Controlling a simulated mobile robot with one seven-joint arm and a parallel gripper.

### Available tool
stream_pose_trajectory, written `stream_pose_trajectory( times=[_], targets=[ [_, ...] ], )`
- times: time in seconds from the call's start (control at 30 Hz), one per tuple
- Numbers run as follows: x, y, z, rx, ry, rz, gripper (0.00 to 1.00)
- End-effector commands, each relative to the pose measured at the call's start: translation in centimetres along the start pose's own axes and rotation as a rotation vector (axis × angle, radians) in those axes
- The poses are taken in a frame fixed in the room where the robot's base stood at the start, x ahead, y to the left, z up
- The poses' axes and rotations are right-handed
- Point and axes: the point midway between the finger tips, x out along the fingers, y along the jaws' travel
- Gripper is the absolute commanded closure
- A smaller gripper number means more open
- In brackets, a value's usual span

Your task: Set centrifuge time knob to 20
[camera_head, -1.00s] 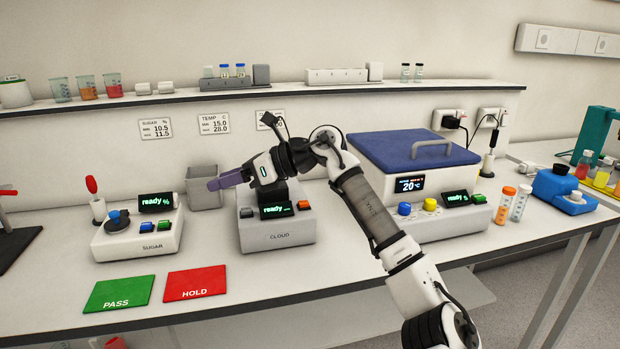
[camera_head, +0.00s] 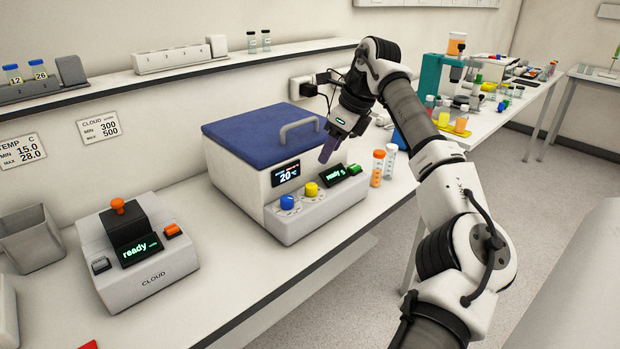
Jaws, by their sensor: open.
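The centrifuge (camera_head: 228,180) is a white box with a blue lid and a grey handle, standing on the bench in the middle of the view. Its upper display (camera_head: 286,174) reads 20 °C, and a smaller display (camera_head: 334,175) reads "ready". Two knobs sit on its sloped front panel, a blue knob (camera_head: 287,202) and a yellow knob (camera_head: 311,189). Their markings are too small to read, so I cannot tell which one is for time. My gripper (camera_head: 325,157) is open and empty, pointing down above the small display, up and right of the yellow knob. It appears apart from both knobs.
A green button (camera_head: 355,169) sits at the panel's right end. Two capped tubes, one orange (camera_head: 377,168) and one white (camera_head: 389,161), stand just right of the centrifuge. The CLOUD device (camera_head: 150,265) stands at the left, with free bench between it and the centrifuge.

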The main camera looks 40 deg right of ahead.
Motion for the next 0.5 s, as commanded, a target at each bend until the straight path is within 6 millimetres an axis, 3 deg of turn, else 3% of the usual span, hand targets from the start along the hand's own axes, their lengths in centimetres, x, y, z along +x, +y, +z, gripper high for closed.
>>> stream_pose_trajectory(
  times=[0.3, 0.5],
  targets=[
    [6.8, 0.1, 0.1, -0.001, -0.002, 0.005, 0.50],
    [9.9, 0.1, 0.2, -0.001, -0.003, 0.004, 0.50]
  ],
)
